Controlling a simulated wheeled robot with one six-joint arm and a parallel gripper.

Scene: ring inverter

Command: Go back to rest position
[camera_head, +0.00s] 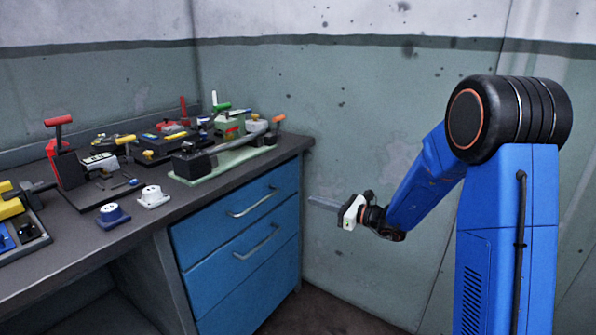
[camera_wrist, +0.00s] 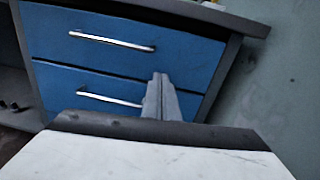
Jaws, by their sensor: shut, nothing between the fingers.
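My gripper (camera_head: 325,203) is to the right of the workbench, below the level of its top, with its fingers pointing left toward the blue drawers. In the wrist view the fingers of my gripper (camera_wrist: 160,95) are together, with nothing between them. They stand in front of the blue drawer fronts (camera_wrist: 75,58), and no contact with them is visible. My blue arm reaches down and left from its shoulder at the right of the head view.
The workbench (camera_head: 82,249) carries several levers and devices, with a white knob piece (camera_head: 153,197) and a blue one (camera_head: 112,215) near its front edge. Drawer handles (camera_head: 252,203) stick out from the blue fronts. Walls close the back; floor (camera_head: 325,312) shows clear below my arm.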

